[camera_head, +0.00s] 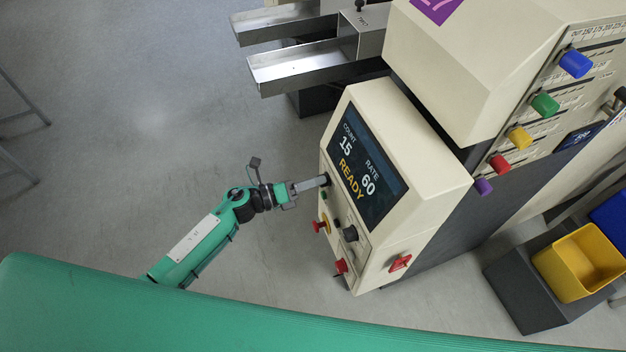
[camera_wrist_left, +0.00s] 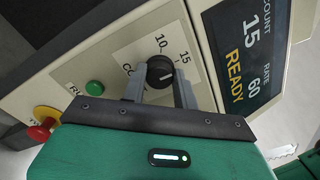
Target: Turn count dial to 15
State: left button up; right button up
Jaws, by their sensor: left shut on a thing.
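The count dial (camera_wrist_left: 160,72) is a black round knob on the cream control panel, with the marks 10 and 15 beside it. My left gripper (camera_wrist_left: 161,85) is shut on the dial, one grey finger on each side. In the head view my left gripper (camera_head: 324,181) reaches the panel's left edge and mostly hides the dial. The display (camera_head: 368,165) reads COUNT 15, RATE 60 and READY; it also shows in the left wrist view (camera_wrist_left: 250,55). My right gripper is not in view.
Below the dial are a green button (camera_wrist_left: 95,88), a red knob on yellow (camera_head: 320,226), another black dial (camera_head: 350,234) and red knobs (camera_head: 341,266). Coloured knobs (camera_head: 545,104) line the machine's right side. A yellow bin (camera_head: 580,262) stands at right. Open floor lies left.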

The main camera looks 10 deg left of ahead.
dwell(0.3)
pick_arm(q)
jog(key=o, duration=1)
jog(key=shift+c, duration=0.2)
jog(key=b+v, duration=0.2)
jog(key=v, duration=1.1)
jog(key=shift+s+a, duration=0.15)
jog(key=shift+a, duration=0.2)
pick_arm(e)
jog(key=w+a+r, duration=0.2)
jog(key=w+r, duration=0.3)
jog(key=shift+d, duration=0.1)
